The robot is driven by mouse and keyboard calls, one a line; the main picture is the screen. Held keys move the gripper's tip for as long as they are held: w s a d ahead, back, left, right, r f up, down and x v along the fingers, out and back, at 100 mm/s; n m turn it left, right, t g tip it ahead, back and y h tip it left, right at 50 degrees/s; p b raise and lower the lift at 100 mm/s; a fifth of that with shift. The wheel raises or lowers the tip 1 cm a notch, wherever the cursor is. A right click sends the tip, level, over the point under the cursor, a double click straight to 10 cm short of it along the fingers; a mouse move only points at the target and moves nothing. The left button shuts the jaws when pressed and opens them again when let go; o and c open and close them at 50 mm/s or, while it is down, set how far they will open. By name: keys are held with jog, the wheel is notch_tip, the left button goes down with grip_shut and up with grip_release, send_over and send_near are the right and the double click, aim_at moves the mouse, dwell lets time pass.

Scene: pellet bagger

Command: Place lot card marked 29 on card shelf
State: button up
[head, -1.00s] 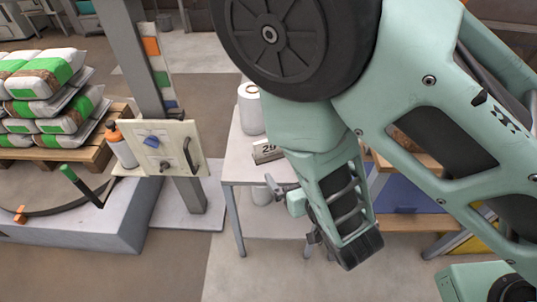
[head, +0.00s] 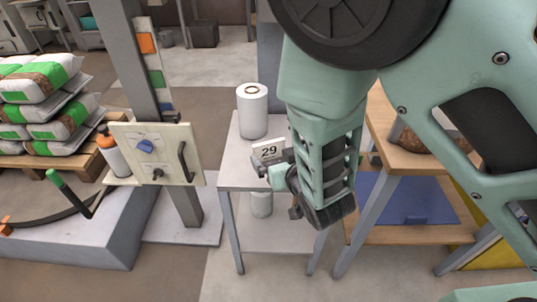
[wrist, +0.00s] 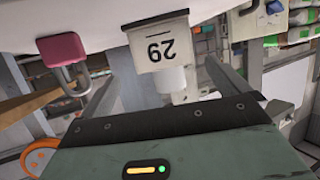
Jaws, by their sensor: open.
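The lot card marked 29 (head: 268,150) is a white card with black digits, standing on the small white table (head: 236,176). In the wrist view the card (wrist: 160,45) shows upside down, in front of the gripper. My gripper (head: 276,188) is open at the right front side of the table, close to the card. Whether it touches the card cannot be told. No card is seen between the fingers as held. I cannot tell for certain which surface is the card shelf.
A white roll (head: 252,110) stands behind the card. A pale panel with a dark handle (head: 183,162) is fixed to the grey post at left. A wooden bench (head: 400,155) stands right of the table. A pink block with a metal loop (wrist: 60,48) shows in the wrist view.

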aim_at(269, 145)
jog(key=x, duration=0.5)
jog(key=shift+a+r, duration=0.25)
jog(key=shift+r, duration=0.15)
jog(key=c, duration=1)
jog(key=shift+r, duration=0.1)
